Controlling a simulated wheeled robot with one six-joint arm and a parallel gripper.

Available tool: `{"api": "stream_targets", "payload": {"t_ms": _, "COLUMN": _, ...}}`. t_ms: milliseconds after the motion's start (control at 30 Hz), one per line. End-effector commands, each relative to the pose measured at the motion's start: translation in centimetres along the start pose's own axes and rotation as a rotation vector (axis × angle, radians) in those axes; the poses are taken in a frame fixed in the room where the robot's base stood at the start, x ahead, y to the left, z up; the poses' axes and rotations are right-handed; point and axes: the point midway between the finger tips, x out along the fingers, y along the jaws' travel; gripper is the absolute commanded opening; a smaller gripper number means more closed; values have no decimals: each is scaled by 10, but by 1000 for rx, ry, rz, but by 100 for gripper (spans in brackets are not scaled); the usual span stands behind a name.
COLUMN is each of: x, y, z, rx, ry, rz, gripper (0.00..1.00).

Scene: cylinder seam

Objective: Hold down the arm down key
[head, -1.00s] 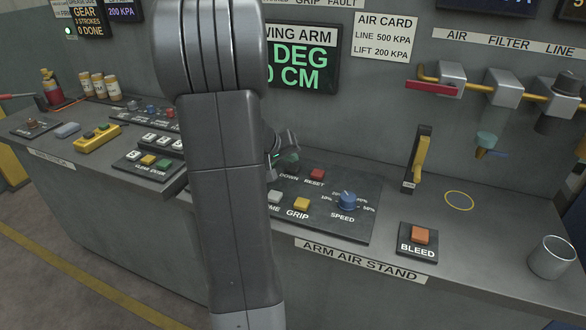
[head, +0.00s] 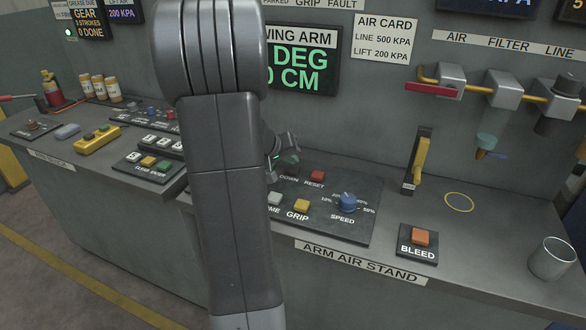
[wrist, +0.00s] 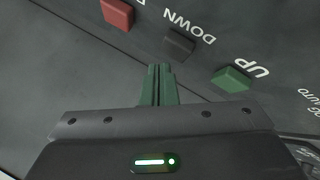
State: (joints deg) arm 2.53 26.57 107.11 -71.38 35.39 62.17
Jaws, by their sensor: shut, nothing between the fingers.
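The DOWN key is a small dark grey block (wrist: 179,43) on the dark arm panel (head: 345,222), beside its white DOWN label in the wrist view. My gripper (wrist: 159,67) has green fingers pressed together, with nothing between them. The fingertips are just short of the DOWN key in the wrist view, with a small gap in the picture; their height above the panel cannot be told. In the head view my gripper (head: 287,163) is over the panel's back left part, and the key cannot be made out behind it.
The green UP key (wrist: 232,79) and a red key (wrist: 117,13) flank the DOWN key. The head view shows the red RESET key (head: 317,175), yellow GRIP key (head: 301,205), blue SPEED knob (head: 347,201) and orange BLEED button (head: 420,237). My arm hides the panel's left side.

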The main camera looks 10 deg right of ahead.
Motion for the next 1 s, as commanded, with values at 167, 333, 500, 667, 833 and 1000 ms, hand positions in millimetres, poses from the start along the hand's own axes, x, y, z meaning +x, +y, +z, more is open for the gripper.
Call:
{"api": "stream_targets", "payload": {"t_ms": 167, "x": 0, "y": 0, "z": 0, "rx": 0, "ry": 0, "rz": 0, "gripper": 0}}
{"api": "stream_targets", "payload": {"t_ms": 333, "x": 0, "y": 0, "z": 0, "rx": 0, "ry": 0, "rz": 0, "gripper": 0}}
{"api": "stream_targets", "payload": {"t_ms": 500, "x": 0, "y": 0, "z": 0, "rx": 0, "ry": 0, "rz": 0, "gripper": 0}}
{"api": "stream_targets", "payload": {"t_ms": 667, "x": 0, "y": 0, "z": 0, "rx": 0, "ry": 0, "rz": 0, "gripper": 0}}
{"api": "stream_targets", "payload": {"t_ms": 833, "x": 2, "y": -2, "z": 2, "rx": 1, "ry": 1, "rz": 0, "gripper": 0}}
{"api": "stream_targets", "payload": {"t_ms": 1000, "x": 6, "y": -4, "z": 4, "rx": 0, "ry": 2, "rz": 0, "gripper": 0}}
